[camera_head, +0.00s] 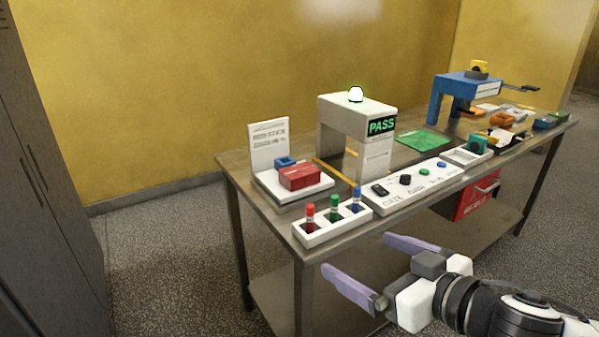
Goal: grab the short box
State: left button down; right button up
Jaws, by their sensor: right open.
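A low red box (300,177) lies on a white weighing stand (267,187) at the left end of the table. A smaller blue piece (285,162) sits right behind it. I cannot tell for sure which thing is the short box; the red box fits best. My right gripper (357,254) is in front of the table at the lower middle, with its two purple fingers spread apart and empty. It is well away from the red box, to its lower right in the picture. My left gripper does not show.
A white rack (330,231) with red, green and blue tubes stands at the front edge. Behind are a button panel (414,189) and a grey arch with a PASS sign (381,126). A blue stand (437,100) and small parts fill the right. A red bin (478,197) hangs below.

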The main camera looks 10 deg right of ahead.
aim_at(295, 177)
jog(key=i, duration=1)
